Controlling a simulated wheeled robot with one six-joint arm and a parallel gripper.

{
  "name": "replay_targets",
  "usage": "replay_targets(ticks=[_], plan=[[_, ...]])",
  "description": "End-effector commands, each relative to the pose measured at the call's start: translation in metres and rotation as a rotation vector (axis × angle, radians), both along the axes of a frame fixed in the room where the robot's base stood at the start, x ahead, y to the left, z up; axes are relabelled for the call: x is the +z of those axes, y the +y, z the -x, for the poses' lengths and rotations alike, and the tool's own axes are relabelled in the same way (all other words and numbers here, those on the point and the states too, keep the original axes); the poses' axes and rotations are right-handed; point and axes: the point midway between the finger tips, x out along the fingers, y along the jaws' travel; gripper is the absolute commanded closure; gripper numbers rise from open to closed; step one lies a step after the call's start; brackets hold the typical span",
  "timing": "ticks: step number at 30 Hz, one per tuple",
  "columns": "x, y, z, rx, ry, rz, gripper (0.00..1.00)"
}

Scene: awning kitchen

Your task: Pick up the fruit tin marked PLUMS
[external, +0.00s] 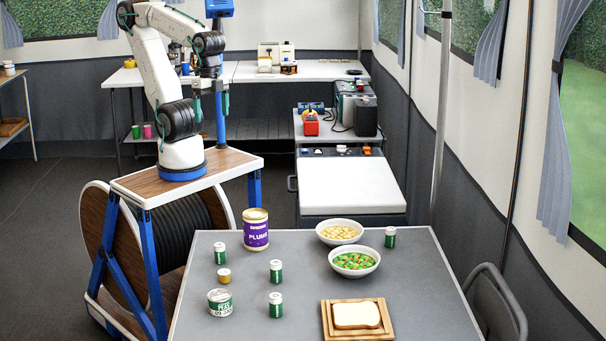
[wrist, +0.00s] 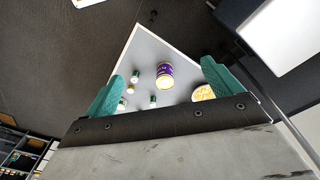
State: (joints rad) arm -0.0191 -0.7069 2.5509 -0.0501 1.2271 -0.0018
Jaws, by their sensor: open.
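The PLUMS tin (external: 256,230) is upright near the far left edge of the grey table, with a purple label and a pale lid. In the wrist view the tin (wrist: 165,76) lies between my two teal fingers, well beyond them. My gripper (wrist: 163,69) is open and empty. In the external view it hangs below my wrist at upper left, back from the table and higher than the tin. Nothing covers the tin in either view.
Bread lies on a wooden board (external: 327,322). The table's middle (external: 310,280) is clear.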

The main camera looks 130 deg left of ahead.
Motion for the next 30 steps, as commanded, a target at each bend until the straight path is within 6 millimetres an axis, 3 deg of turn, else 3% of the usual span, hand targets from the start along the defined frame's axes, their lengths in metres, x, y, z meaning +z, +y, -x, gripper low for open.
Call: replay_targets(ticks=[9,16,23,30], plan=[[-0.048,-0.022,-0.053,0.283,0.285,0.304,0.09],[-0.091,-0.026,-0.1,0.557,0.469,0.54,0.09],[-0.148,-0.015,-0.146,0.871,0.629,0.766,0.09],[-0.223,0.011,-0.183,1.23,0.765,0.979,0.09]])
